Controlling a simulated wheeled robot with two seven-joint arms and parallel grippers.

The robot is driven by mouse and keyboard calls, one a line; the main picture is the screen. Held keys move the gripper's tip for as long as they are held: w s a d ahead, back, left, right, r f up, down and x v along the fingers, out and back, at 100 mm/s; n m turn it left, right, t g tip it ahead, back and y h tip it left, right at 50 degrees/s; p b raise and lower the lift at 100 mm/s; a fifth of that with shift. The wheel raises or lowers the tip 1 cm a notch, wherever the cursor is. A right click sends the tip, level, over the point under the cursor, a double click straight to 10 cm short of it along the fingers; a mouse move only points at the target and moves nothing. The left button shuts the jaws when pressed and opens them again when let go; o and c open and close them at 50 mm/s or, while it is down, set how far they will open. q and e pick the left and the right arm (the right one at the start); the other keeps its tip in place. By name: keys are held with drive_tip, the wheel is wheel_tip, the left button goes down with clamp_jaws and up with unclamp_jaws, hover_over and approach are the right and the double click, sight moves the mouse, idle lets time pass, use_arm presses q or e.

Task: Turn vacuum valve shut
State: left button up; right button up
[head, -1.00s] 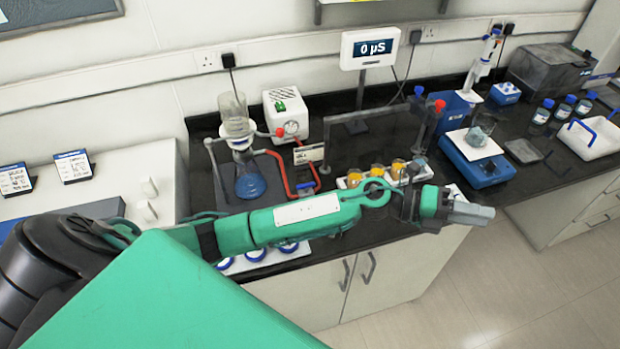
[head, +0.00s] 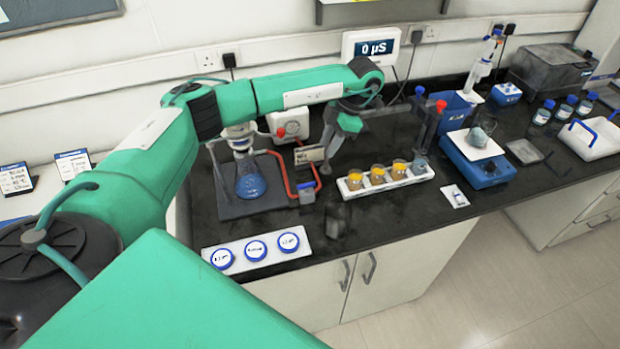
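A small grey block with a blue top (head: 306,193), which looks like the valve, sits on the red hose (head: 287,172) on the black bench. The hose bends around beside the glass flask of blue liquid (head: 250,182). A small red knob (head: 281,132) shows by the white pump box (head: 309,127). My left gripper (head: 329,163) points down, right of and above the block, apart from it in the picture. Whether its fingers are open is too unclear to tell. My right gripper is out of view.
A small label stand (head: 309,154) is close by my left gripper. A white rack with orange-topped vials (head: 352,186) stands to the right. A small dark object (head: 337,221) and a white tray of blue-rimmed dishes (head: 205,252) are in front.

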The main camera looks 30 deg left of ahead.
sight(307, 184)
use_arm(q)
drive_tip(key=p+x, duration=0.6)
drive_tip(key=x, duration=0.6)
drive_tip(key=shift+s+a+f, duration=0.1)
drive_tip(key=shift+a, duration=0.05)
drive_tip(key=shift+s+a+f, duration=0.1)
drive_tip(key=shift+s+f, duration=0.05)
drive_tip(key=shift+f, duration=0.55)
clamp_jaws()
